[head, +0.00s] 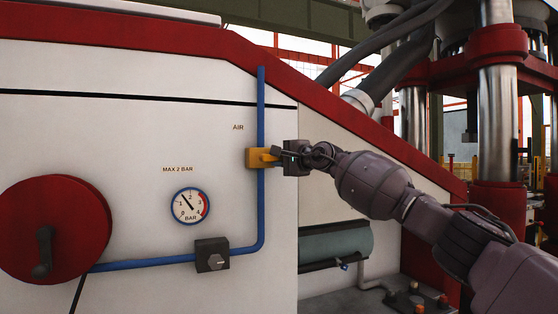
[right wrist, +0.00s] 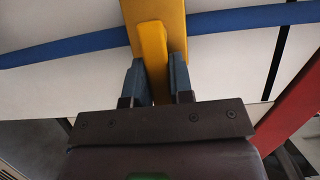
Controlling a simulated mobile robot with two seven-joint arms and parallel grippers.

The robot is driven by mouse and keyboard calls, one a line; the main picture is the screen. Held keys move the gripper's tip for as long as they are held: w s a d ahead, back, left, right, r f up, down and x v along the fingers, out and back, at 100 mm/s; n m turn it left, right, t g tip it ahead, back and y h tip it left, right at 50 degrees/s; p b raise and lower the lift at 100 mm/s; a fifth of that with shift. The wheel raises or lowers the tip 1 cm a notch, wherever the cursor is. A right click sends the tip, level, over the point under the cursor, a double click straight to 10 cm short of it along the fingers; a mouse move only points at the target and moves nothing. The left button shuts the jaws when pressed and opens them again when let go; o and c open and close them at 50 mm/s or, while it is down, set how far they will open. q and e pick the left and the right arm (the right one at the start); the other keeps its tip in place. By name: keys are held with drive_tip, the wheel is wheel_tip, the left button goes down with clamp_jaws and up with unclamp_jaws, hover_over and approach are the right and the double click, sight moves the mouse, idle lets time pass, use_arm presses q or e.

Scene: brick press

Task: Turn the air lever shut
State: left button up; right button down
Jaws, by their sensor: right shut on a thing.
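The yellow air lever (head: 260,155) sits on the vertical blue pipe (head: 261,110) of the white machine panel, just below the word AIR. My right gripper (head: 280,156) comes in from the right and is shut on the lever's handle. In the right wrist view the yellow handle (right wrist: 151,50) stands between the two fingers of the gripper (right wrist: 154,80), with the blue pipe (right wrist: 70,48) running across behind it. The fingers hide part of the handle in the head view. My left gripper is not in view.
A pressure gauge (head: 190,206) marked MAX 2 BAR is left of the pipe, its needle between 1 and 2. A dark regulator knob (head: 212,255) sits on the lower pipe. A red hose reel (head: 50,230) is at left. A sloping red edge (head: 350,117) passes above my right arm.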

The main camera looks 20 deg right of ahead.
drive_tip(key=c, duration=1)
unclamp_jaws()
drive_tip(key=shift+s, duration=0.1)
drive_tip(key=shift+s+d+r, duration=0.1)
drive_tip(key=shift+s+d, duration=0.1)
drive_tip(key=shift+s, duration=0.05)
drive_tip(key=p+v, duration=0.1)
drive_tip(key=v, duration=0.9)
